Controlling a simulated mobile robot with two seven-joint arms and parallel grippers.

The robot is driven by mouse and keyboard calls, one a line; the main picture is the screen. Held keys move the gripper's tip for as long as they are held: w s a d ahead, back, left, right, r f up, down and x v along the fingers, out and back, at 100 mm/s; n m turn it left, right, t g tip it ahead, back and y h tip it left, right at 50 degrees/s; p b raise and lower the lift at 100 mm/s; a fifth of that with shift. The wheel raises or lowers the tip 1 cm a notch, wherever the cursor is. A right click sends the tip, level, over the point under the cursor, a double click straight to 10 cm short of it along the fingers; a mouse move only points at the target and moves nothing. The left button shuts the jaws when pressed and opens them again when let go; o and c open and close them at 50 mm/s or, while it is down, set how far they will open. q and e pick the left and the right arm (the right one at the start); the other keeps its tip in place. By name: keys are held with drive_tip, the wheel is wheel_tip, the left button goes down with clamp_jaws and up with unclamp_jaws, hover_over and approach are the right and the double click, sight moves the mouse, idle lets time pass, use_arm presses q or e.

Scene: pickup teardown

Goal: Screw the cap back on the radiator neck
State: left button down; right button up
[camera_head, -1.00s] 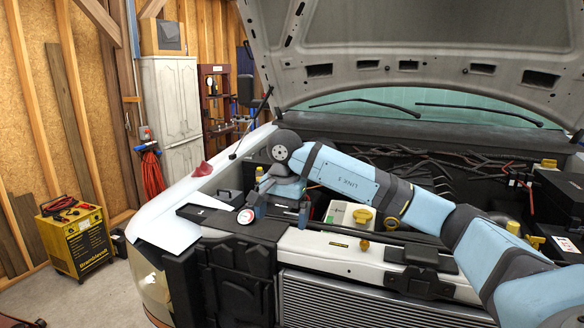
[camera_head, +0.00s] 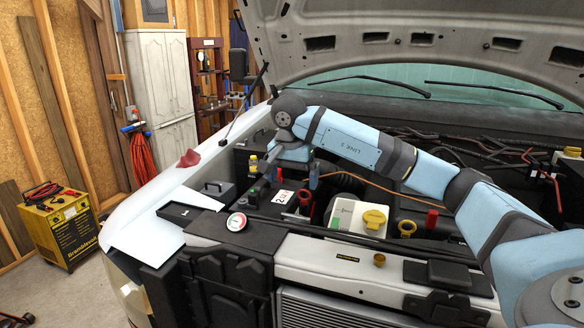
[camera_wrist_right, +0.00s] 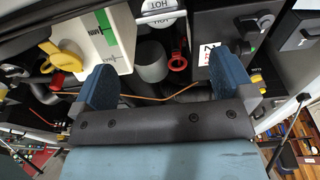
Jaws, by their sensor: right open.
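A small brass round fitting (camera_head: 379,259), which looks like the radiator neck, stands on the pale front crossmember in the head view. A round disc with a white, red and green face (camera_head: 236,221) lies on the black front panel; I cannot tell whether it is the cap. The right wrist view shows a grey part marked "HOT" (camera_wrist_right: 160,22) at the top edge, partly cut off. My right gripper (camera_head: 289,178) is open over the engine bay, left of and behind the brass fitting. Its blue fingers spread apart with nothing between them (camera_wrist_right: 163,78). My left gripper is out of view.
A white tank with a yellow cap (camera_head: 374,219) stands behind the crossmember. A black box with a white label (camera_head: 281,197) is below my gripper. A red-handled part (camera_head: 303,198) is beside it. A black tray (camera_head: 180,213) lies left. The raised hood (camera_head: 420,30) hangs overhead.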

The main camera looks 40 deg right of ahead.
sight(295, 216)
drive_tip(key=f, duration=0.4)
drive_tip(key=d+f+p, duration=0.1)
drive_tip(key=f, duration=0.2)
drive_tip(key=w+f+p, duration=0.1)
drive_tip(key=f, duration=0.3)
drive_tip(key=shift+d+f, duration=0.35)
drive_tip(key=shift+d, duration=0.05)
drive_tip(key=shift+s, duration=0.1)
drive_tip(key=c, duration=0.8)
drive_tip(key=m, duration=0.4)
drive_tip(key=shift+m+g+p, duration=0.3)
drive_tip(key=shift+g+p, duration=0.05)
drive_tip(key=shift+g, duration=0.05)
drive_tip(key=m, duration=0.3)
drive_tip(key=m+g+p, duration=0.1)
drive_tip(key=m, duration=0.3)
drive_tip(key=shift+m, duration=0.4)
drive_tip(key=m, duration=0.2)
drive_tip(key=shift+f+m, duration=0.15)
drive_tip(key=shift+m, duration=0.15)
